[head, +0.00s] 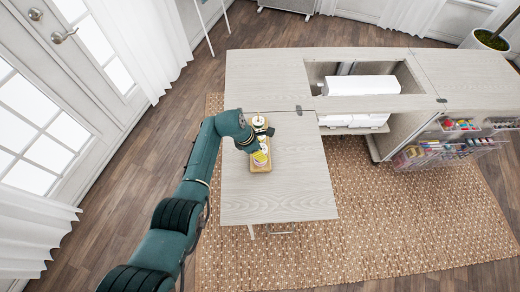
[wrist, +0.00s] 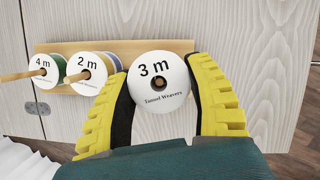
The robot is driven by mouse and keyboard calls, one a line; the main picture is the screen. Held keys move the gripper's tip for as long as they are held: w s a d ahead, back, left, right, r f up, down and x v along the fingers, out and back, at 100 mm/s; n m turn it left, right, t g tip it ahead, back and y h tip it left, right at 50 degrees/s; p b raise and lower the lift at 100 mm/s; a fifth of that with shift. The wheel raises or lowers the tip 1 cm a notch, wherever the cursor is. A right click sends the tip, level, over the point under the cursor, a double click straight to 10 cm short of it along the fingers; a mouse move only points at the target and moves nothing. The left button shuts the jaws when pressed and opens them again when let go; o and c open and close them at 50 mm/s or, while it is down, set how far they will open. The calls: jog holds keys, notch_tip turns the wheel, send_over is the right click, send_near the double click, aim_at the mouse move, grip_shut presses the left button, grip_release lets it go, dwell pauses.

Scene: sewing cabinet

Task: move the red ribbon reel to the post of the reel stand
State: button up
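In the wrist view, a white-faced reel marked "3 m" (wrist: 160,92) sits between the two yellow fingers of my gripper (wrist: 158,70), which touch it on both sides. It looks nearer the camera than the other reels, and no post shows through its hole. Its ribbon colour is hidden in this view. Behind it is the wooden reel stand (wrist: 125,46), with posts through the "4 m" reel (wrist: 44,68) and the "2 m" reel (wrist: 86,70). In the head view, my gripper (head: 263,132) is over the stand (head: 266,167), small and partly covering it.
The stand lies on the cabinet's pale extension leaf (head: 275,200), clear toward its front. A white machine (head: 360,86) sits in the cabinet opening at the back. An open door at the right holds racks of coloured supplies (head: 445,150).

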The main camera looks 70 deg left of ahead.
jog(key=o, duration=0.5)
jog(key=v, duration=1.2)
